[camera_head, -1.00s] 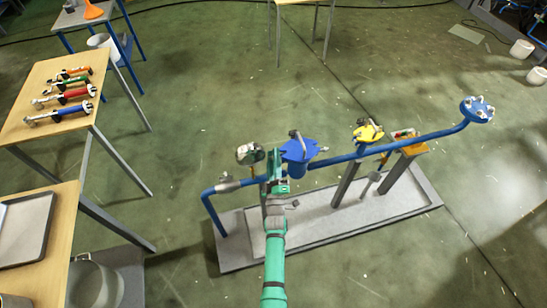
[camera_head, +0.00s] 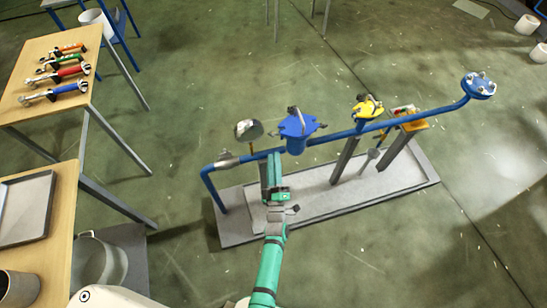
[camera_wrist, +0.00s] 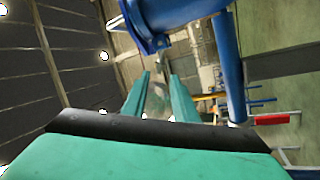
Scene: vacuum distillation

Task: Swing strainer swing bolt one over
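The strainer is a blue body with a lobed blue top (camera_head: 298,124) on the blue pipe, with a grey metal piece (camera_head: 294,111) standing up on it. I cannot tell the separate swing bolts apart at this size. My gripper (camera_head: 272,158) is green, just left of and below the strainer in the head view, close to the pipe. In the wrist view my gripper's two fingers (camera_wrist: 164,84) stand apart with nothing between them. A blue flanged body (camera_wrist: 168,18), probably the strainer, is above the fingertips there, with the blue pipe (camera_wrist: 229,70) to the right.
The pipe runs above a grey tray (camera_head: 405,188) on posts. A round gauge (camera_head: 248,130) and a yellow-topped valve (camera_head: 367,108) sit along it. A wooden table with several wrenches (camera_head: 55,92) is at left. Open floor lies in front of and right of the tray.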

